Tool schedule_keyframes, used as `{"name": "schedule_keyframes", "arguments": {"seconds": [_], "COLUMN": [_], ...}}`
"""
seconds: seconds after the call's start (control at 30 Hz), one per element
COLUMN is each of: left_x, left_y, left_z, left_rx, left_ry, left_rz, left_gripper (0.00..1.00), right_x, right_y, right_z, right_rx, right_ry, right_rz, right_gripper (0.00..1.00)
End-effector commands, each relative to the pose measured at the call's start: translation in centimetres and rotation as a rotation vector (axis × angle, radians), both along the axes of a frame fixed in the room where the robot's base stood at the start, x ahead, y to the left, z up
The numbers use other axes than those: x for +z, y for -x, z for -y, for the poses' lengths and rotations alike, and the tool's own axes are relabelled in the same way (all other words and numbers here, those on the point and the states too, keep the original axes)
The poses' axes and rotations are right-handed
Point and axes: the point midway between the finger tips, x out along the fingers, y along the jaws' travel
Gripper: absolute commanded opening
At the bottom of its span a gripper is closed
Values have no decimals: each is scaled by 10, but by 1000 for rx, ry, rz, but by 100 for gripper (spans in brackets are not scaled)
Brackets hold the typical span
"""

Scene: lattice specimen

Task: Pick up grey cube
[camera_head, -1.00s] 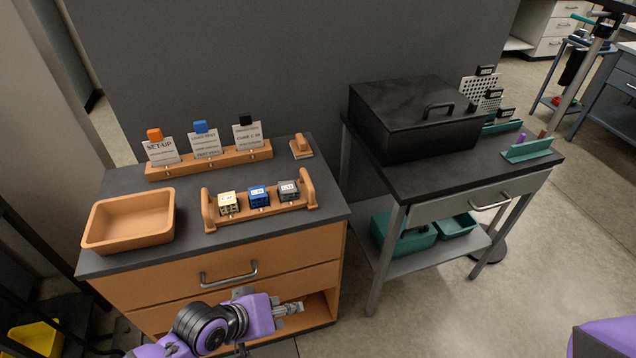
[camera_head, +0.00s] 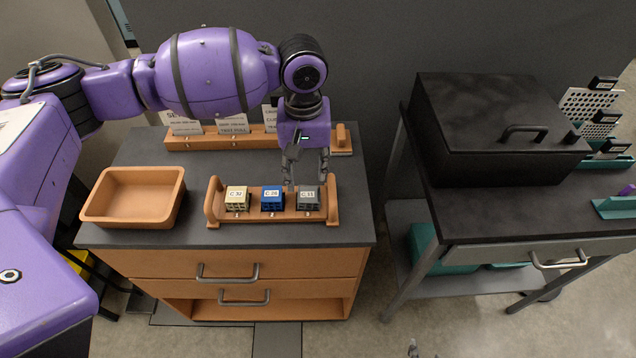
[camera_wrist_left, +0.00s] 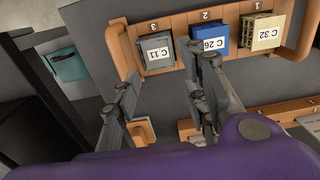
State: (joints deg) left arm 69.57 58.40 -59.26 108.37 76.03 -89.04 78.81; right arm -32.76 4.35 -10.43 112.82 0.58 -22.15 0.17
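My left gripper (camera_head: 306,182) points down just behind and above the grey cube. In the left wrist view, its two fingers (camera_wrist_left: 160,86) are apart with nothing between them, and the cube lies just beyond the tips. Small grey tips at the bottom edge of the head view may be my right gripper (camera_head: 424,351), too cut off to judge.
A blue cube (camera_head: 272,198) and a cream cube (camera_head: 236,198) share the rack to the left. An empty wooden tray (camera_head: 135,222) stands at left. A card holder (camera_head: 200,143) stands behind. A black box (camera_head: 490,130) stands on the right-hand table.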

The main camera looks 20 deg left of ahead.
Motion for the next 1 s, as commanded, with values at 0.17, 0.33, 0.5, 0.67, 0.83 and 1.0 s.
{"name": "schedule_keyframes", "arguments": {"seconds": [0.17, 0.33, 0.5, 0.67, 0.83, 1.0], "left_x": [-23, -45, -69, -74, -74, -74], "left_y": [1, 3, 3, 3, 3, 3], "left_z": [0, 2, 3, 3, 3, 3], "left_rx": [-1, -1, -2, -1, -2, -2], "left_ry": [0, 0, 2, 1, 2, 2], "left_rz": [-5, -4, -3, 0, 1, 1], "left_gripper": [40, 40, 40, 40, 37, 15], "right_x": [-20, -25, -20, -14, -13, -15], "right_y": [31, 40, 29, 18, 18, 21], "right_z": [5, 9, 10, 9, 8, 7], "right_rx": [-7, -3, 5, 9, 5, -3], "right_ry": [5, 14, 21, 19, 17, 11], "right_rz": [-62, -80, -58, -36, -34, -40], "right_gripper": [40, 40, 40, 40, 40, 40]}}
